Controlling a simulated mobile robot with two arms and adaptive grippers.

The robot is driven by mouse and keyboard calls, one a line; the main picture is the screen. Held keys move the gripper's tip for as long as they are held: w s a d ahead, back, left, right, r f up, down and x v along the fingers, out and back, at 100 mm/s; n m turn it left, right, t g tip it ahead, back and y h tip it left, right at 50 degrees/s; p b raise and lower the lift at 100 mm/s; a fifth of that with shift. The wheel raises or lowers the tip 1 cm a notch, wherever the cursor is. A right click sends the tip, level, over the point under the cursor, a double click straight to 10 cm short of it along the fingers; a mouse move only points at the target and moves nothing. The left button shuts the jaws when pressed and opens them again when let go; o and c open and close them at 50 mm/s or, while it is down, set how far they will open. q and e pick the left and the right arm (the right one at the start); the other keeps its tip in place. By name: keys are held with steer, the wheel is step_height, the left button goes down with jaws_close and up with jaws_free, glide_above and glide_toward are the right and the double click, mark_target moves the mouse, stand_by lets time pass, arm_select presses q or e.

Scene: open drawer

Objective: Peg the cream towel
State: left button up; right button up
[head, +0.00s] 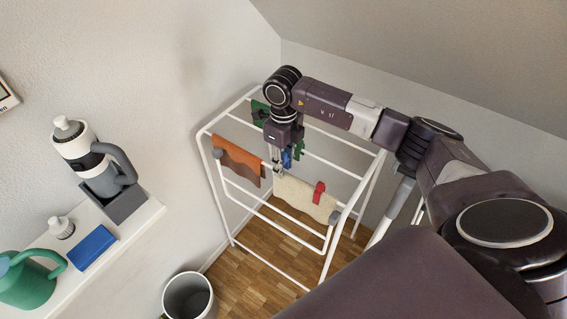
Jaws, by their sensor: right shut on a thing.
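The cream towel (299,197) hangs over the near rail of a white drying rack (206,165). A red peg (319,192) sits on its right part. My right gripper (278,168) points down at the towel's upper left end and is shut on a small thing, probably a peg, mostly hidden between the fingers. Its colour and whether it touches the towel or rail cannot be told. A blue peg-like piece (287,158) shows just right of the fingers. My left gripper is not in view.
An orange-brown towel (238,160) hangs left of the cream one on the same rail. A green cloth (260,112) hangs farther back, partly behind my arm. A shelf (140,222) with a bottle, blue box (92,248) and green watering can (28,281) is left. A bin (188,297) stands below.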

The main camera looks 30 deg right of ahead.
steer(key=shift+f+b, duration=0.45)
steer(key=shift+f, duration=0.35)
steer(key=shift+f+b, duration=0.95)
steer(key=shift+f, duration=0.2)
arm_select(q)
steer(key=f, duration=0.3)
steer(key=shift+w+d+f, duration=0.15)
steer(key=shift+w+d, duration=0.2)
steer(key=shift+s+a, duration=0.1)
arm_select(e)
steer(key=o, duration=0.8)
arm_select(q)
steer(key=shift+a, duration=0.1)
arm_select(e)
steer(key=shift+o, duration=0.2)
